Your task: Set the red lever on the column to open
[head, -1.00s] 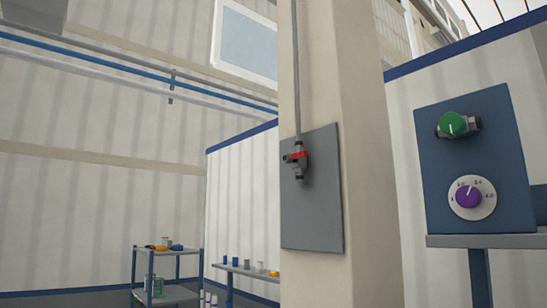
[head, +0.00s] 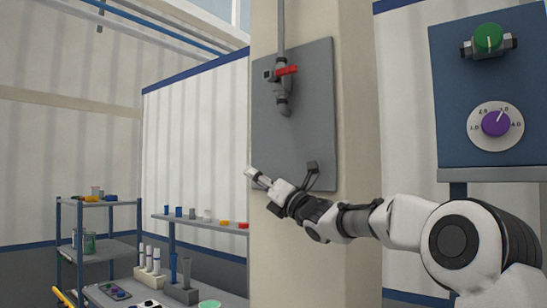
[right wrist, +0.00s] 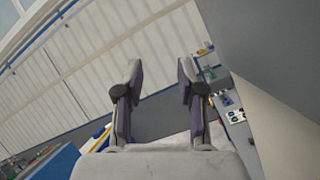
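The red lever (head: 287,70) sits on a grey valve (head: 281,90) fixed to a grey plate on the beige column (head: 355,130). It lies roughly horizontal across the valve, its handle end to the right. My right gripper (head: 280,172) is in front of the lower part of the plate, below the lever and apart from it. Its two fingers are spread, with nothing between them in the right wrist view (right wrist: 158,85). The lever does not show in the right wrist view. My left gripper is in neither view.
A blue panel (head: 450,110) with a green knob (head: 488,38) and a purple dial (head: 496,123) stands at the right. Shelves with small items (head: 98,204) are at the lower left. A vertical pipe (head: 281,25) runs above the valve. Space left of the column is open.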

